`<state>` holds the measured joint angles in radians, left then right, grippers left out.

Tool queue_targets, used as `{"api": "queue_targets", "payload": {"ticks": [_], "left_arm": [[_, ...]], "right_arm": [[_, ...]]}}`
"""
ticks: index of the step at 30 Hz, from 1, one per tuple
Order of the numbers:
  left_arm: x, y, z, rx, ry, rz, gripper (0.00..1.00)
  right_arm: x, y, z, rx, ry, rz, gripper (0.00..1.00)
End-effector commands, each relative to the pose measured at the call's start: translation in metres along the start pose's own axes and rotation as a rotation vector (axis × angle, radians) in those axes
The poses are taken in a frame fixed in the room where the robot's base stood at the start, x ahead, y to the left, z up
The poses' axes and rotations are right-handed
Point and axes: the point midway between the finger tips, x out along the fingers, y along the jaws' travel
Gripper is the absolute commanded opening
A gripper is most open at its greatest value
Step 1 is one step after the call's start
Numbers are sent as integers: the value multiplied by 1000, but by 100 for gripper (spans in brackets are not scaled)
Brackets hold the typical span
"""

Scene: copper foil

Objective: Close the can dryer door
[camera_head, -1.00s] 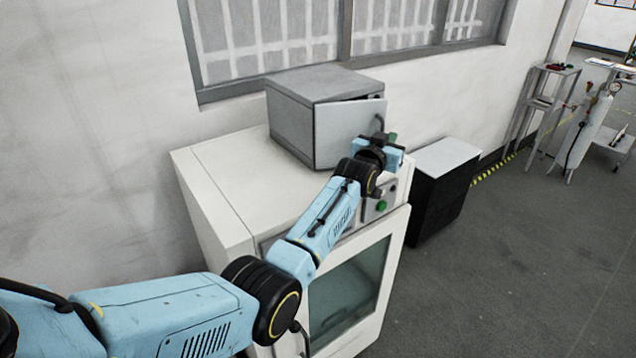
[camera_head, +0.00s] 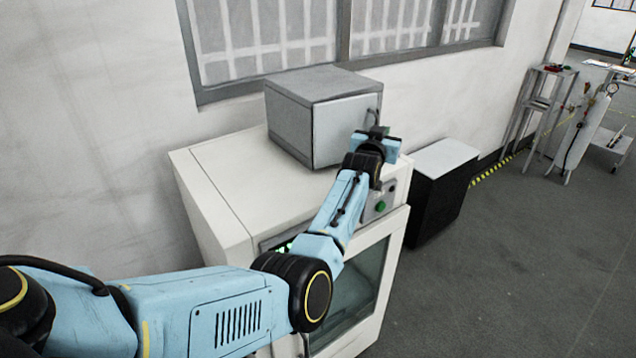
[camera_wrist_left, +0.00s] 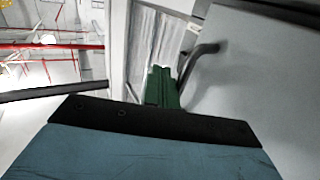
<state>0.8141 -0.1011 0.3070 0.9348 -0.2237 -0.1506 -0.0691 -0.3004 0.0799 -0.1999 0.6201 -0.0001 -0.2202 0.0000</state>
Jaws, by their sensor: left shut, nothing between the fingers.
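The can dryer, which I take to be the grey box (camera_head: 290,120), stands on the white cabinet. Its light grey door (camera_head: 340,128) looks flush with the front, with no clear gap along the top edge. The door's curved handle (camera_head: 375,114) is at its right side. My left gripper (camera_head: 378,132) is at the door's lower right, just below the handle. In the left wrist view, its green fingers (camera_wrist_left: 163,88) are together and empty, beside the handle (camera_wrist_left: 203,50) and the door face (camera_wrist_left: 255,75). I cannot tell whether they touch the door. My right gripper is out of view.
The white cabinet (camera_head: 220,180) below has a glass-windowed door (camera_head: 350,300) and a green button (camera_head: 380,207). A black box with a pale top (camera_head: 447,158) stands to its right. The wall and window are close behind. The floor (camera_head: 510,270) at right is clear.

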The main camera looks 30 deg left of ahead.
Motion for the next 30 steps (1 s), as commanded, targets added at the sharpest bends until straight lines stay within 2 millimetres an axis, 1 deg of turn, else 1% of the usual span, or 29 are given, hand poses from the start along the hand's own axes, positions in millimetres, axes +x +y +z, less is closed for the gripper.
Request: {"api": "queue_targets", "payload": {"ticks": [6,20,26,30], "left_arm": [[1,-4,0,-1,1,-13,0],[-1,-4,0,-1,0,-13,0],[-13,-5,1,0,0,-15,0],[-29,-4,0,0,0,-13,0]], "right_arm": [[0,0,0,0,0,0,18],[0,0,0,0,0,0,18],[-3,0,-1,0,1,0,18],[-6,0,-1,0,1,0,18]]}}
